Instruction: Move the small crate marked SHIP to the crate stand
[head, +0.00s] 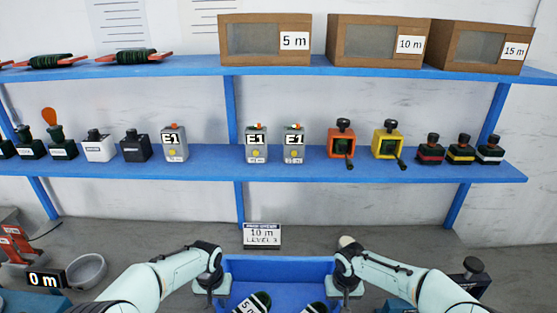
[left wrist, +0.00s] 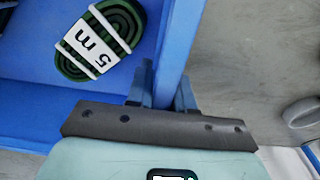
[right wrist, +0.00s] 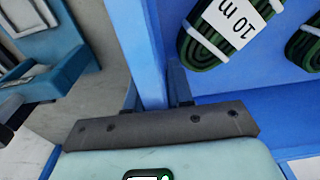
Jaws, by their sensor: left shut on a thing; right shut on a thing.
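A blue crate (head: 280,264) is at the bottom middle of the head view, its near part cut off by the frame. No SHIP mark shows on it. My left gripper (head: 211,284) is shut on its left side wall, which runs between the fingers in the left wrist view (left wrist: 182,40). My right gripper (head: 347,284) is shut on the opposite wall, also seen in the right wrist view (right wrist: 148,45). Inside lie green cable coils, one labelled 5 m (left wrist: 98,40) and one labelled 10 m (right wrist: 225,28). I cannot identify a crate stand.
A grey bowl (head: 87,271) and a 0 m display (head: 45,280) are at left. Blue shelves (head: 300,165) behind hold switch boxes, coils and brown bins (head: 375,42).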

